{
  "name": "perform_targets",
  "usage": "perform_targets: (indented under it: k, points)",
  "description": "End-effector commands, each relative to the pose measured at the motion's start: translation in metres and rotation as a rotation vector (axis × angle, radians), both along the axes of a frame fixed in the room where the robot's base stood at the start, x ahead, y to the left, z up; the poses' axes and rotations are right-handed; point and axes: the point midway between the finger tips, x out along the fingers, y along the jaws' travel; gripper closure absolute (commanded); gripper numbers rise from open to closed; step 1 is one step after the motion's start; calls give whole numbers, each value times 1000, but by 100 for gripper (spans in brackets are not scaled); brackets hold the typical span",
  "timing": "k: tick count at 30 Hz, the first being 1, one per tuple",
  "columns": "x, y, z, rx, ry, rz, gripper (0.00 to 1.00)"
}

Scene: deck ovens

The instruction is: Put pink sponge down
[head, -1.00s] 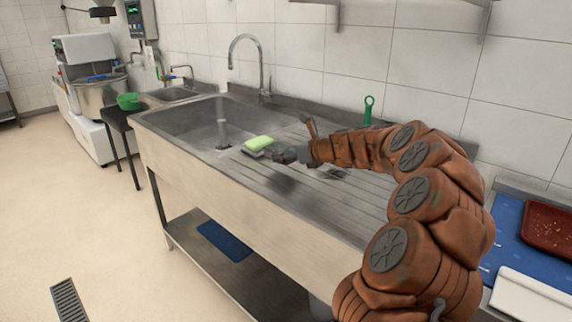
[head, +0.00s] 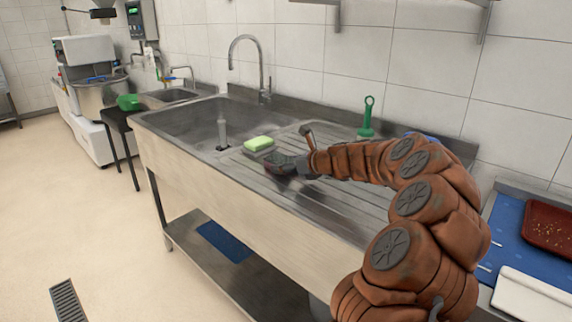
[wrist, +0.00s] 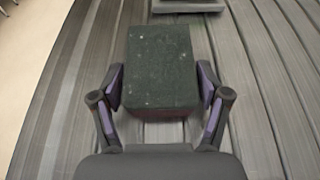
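The pink sponge (head: 273,164) shows at the end of my arm in the head view, low over the ribbed drainboard, partly hidden by my gripper (head: 286,165). In the wrist view I see the sponge's dark green face (wrist: 160,65) between the two fingers of my gripper (wrist: 160,88). The fingers lie along its two sides and appear to touch it. The sponge looks flat and level. I cannot tell whether its underside touches the drainboard.
A light green sponge (head: 259,143) lies on the drainboard (head: 330,198) just beyond, beside the sink basin (head: 190,120). A green-handled brush (head: 367,118) stands at the back by the wall. The drainboard's front part is clear.

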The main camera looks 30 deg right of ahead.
Motion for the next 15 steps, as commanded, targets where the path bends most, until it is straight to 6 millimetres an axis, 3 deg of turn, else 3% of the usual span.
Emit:
perform_targets:
  k: [3,15]
  points:
    - [0,0,0,0,0,0,9]
    - [0,0,3,0,0,-1,9]
